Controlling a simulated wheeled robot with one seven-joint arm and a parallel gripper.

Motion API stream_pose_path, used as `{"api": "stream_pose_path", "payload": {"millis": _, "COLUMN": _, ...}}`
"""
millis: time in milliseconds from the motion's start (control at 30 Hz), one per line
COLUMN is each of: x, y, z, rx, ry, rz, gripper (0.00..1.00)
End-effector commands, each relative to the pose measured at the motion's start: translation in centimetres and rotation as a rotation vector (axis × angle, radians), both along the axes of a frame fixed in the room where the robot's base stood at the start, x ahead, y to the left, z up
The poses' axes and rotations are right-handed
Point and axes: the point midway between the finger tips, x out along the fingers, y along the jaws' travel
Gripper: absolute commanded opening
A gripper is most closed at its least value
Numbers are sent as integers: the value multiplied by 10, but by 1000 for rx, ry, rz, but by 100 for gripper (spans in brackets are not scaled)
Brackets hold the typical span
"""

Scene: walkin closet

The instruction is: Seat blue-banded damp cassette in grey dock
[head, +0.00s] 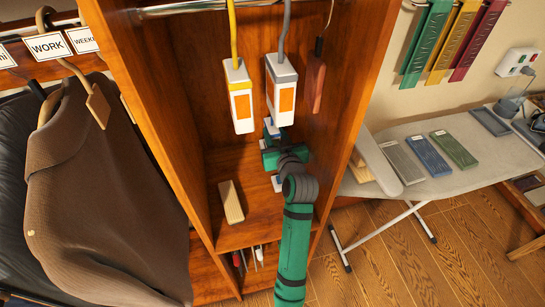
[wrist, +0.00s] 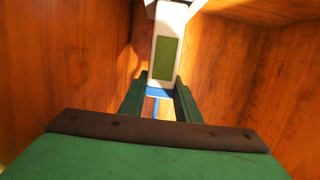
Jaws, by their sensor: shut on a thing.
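The blue-banded damp cassette (wrist: 166,58) shows in the wrist view as a white body with a green panel and a blue band near the jaws. My gripper (wrist: 161,103) is shut on it. In the head view my gripper (head: 271,155) is inside the wooden wardrobe, with a blue and white part of the cassette (head: 271,128) above its jaws. The grey dock appears to be the white unit with an orange panel (head: 281,90) hanging from a grey cord just above. I cannot tell whether cassette and dock touch.
A similar white unit (head: 239,98) hangs on a yellow cord to the left, and a reddish wooden block (head: 314,84) hangs to the right. The wardrobe's side walls are close. An ironing board (head: 440,184) holds several flat pieces.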

Motion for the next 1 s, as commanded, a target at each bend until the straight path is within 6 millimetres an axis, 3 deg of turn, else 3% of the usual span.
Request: {"api": "stream_pose_path", "payload": {"millis": 1000, "x": 0, "y": -1, "z": -21, "rx": 0, "ry": -2, "rz": -1, "gripper": 0}}
